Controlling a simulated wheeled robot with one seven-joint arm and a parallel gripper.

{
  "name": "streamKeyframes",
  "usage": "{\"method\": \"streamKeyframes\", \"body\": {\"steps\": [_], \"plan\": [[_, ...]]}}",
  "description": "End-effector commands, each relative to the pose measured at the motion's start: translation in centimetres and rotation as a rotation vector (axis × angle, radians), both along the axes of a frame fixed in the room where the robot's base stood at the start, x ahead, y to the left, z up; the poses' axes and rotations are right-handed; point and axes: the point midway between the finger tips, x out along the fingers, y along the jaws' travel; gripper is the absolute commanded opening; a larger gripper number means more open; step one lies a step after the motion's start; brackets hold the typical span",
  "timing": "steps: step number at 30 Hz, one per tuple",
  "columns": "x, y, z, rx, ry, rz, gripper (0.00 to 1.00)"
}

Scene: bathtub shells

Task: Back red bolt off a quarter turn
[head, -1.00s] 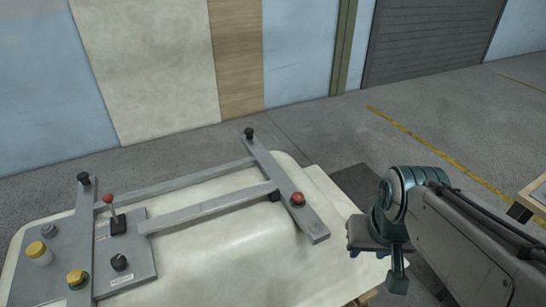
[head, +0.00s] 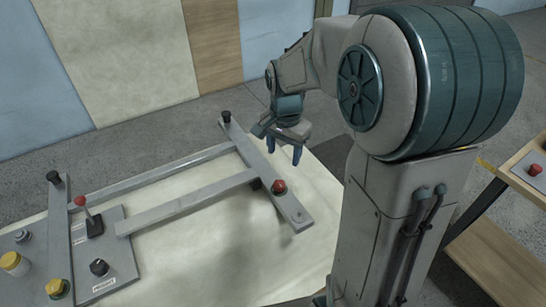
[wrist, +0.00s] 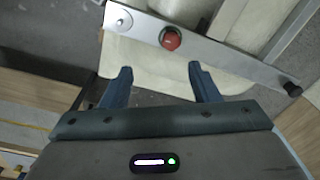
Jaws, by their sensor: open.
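The red bolt (head: 279,187) has a round red head and stands on the right-hand grey bar (head: 293,210) of the metal frame. In the wrist view the red bolt (wrist: 170,39) shows beyond the fingertips, roughly midway between them sideways. My gripper (head: 298,155) is open, its fingers pointing down, above and slightly behind the bolt in the head view. In the wrist view my gripper (wrist: 160,70) has nothing between its two blue fingers. It is apart from the bolt.
Black knobs stand on the frame, one at the far bar end (head: 226,117). A plate at left carries a red-balled lever (head: 81,201) and a black dial (head: 99,267). A wooden bench (head: 525,175) at right holds another red knob (head: 535,170).

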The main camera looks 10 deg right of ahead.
Motion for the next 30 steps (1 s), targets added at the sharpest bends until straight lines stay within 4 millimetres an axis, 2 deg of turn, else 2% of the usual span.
{"method": "streamKeyframes", "body": {"steps": [3,6,14,24,30], "plan": [[2.3,-0.1,-1.1,0.007,0.031,-0.111,0.55],[3.3,-0.1,-1.8,0.010,0.043,-0.172,0.55],[4.0,-0.2,-3.7,0.011,0.053,-0.213,0.55],[3.8,-0.2,-10.7,0.012,0.057,-0.213,0.55],[3.9,-0.2,-14.0,0.012,0.054,-0.212,0.55]]}}
